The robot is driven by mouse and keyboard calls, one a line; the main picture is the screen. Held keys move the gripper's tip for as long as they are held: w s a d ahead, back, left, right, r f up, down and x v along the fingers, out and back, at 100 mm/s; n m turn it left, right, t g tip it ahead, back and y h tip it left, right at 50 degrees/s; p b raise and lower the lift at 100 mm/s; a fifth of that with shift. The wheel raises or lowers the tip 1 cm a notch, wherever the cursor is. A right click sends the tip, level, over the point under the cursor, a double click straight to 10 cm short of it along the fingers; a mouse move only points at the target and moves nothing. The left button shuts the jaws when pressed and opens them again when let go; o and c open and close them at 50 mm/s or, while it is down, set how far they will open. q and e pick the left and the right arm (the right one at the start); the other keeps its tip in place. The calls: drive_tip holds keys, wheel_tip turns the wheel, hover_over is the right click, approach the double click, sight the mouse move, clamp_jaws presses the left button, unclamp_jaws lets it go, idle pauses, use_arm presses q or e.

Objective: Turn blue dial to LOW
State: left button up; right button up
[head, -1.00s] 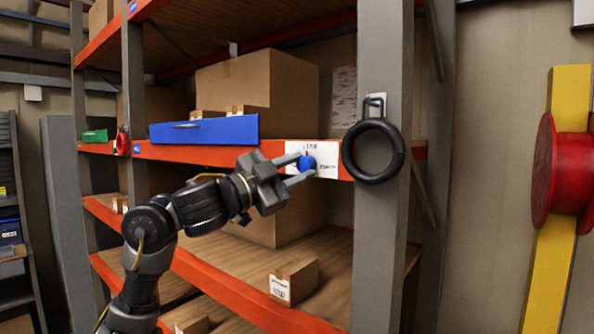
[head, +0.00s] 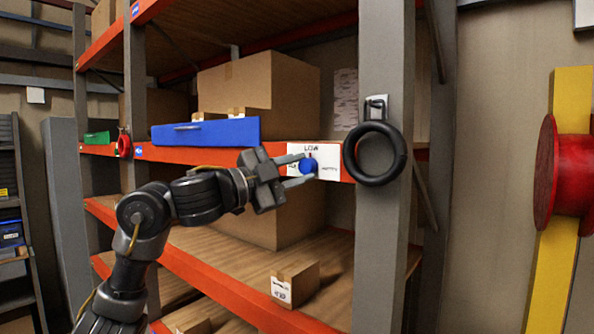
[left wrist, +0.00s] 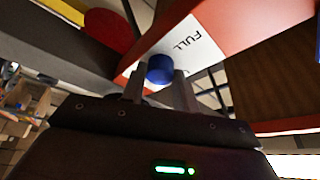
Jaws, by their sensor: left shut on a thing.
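The blue dial (head: 308,166) sits on a white label plate (head: 326,153) fixed to the orange shelf beam. LOW is printed above the dial; words at its left and right are too small to read in the head view. A dark pointer mark on the dial appears to point up, toward LOW. My left gripper (head: 303,170) is shut on the blue dial, one finger above and one below. My right gripper is not in view.
A black ring (head: 376,153) hangs on the grey post (head: 381,60) just right of the plate. A blue drawer (head: 205,131) and a large cardboard box (head: 262,85) are to the left. A small box (head: 296,282) lies on the shelf below. A red reel (head: 568,170) is far right.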

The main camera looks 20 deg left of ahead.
use_arm(q)
drive_tip(key=o, duration=1)
drive_tip(key=shift+s+a+f+b, duration=0.25)
drive_tip(key=shift+s+a+b, duration=0.05)
drive_tip(key=shift+s+b, duration=0.1)
drive_tip(key=b+v, duration=0.5)
drive_tip(key=v, duration=0.4)
drive_tip(key=shift+s+a+r, duration=0.1)
drive_tip(key=shift+s+a, duration=0.15)
drive_tip(key=shift+a, duration=0.05)
